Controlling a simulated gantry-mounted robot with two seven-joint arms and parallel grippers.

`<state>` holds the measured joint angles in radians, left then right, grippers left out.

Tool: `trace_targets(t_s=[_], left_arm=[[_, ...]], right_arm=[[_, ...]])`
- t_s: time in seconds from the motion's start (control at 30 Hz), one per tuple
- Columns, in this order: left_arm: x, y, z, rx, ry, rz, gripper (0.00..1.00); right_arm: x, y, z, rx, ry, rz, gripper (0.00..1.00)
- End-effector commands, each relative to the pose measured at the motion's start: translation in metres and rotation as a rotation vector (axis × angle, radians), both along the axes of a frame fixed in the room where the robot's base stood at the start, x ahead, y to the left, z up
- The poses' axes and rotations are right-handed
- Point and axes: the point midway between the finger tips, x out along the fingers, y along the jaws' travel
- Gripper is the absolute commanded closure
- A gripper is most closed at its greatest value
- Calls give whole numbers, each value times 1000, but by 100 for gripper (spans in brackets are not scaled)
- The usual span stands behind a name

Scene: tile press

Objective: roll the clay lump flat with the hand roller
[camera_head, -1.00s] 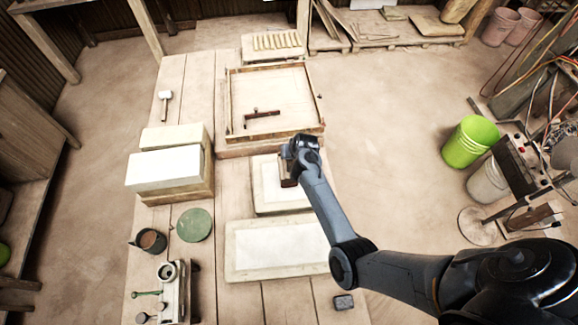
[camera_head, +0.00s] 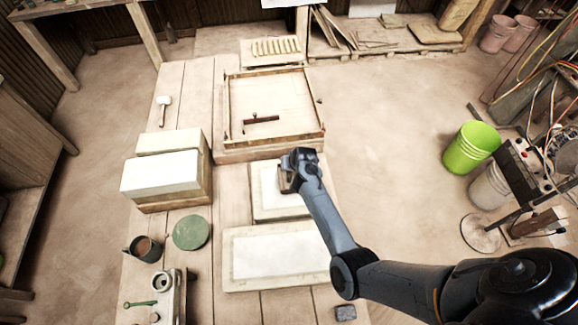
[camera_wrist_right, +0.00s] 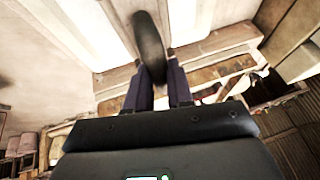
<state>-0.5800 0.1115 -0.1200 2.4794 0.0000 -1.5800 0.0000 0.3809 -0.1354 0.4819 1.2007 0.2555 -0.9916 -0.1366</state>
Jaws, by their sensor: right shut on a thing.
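My right gripper (camera_head: 289,178) is over the smaller white-topped board (camera_head: 270,203) in the head view. In the right wrist view its two fingers (camera_wrist_right: 160,82) are shut on the hand roller (camera_wrist_right: 148,45), seen as a dark, rounded, elongated shape at the fingertips. The gripper hides most of the roller in the head view. I cannot make out the clay lump; it may be hidden under the gripper. Whether the roller touches the board is unclear. My left gripper is not in view.
A larger white slab (camera_head: 280,258) lies in front. Behind is a wooden-framed tray (camera_head: 322,112) holding a dark bar (camera_head: 261,119). White blocks (camera_head: 160,173), a green disc (camera_head: 191,232) and a dark mug (camera_head: 142,247) stand at the left. A small grey block (camera_head: 345,312) lies near the front.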

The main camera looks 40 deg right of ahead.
Motion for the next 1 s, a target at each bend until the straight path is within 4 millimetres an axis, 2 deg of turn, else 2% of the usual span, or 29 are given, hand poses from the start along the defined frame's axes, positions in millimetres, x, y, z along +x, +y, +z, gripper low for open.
trace_targets(t_s=[1.0], left_arm=[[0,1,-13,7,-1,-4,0]], right_arm=[[1,0,-18,-1,-2,0,100]])
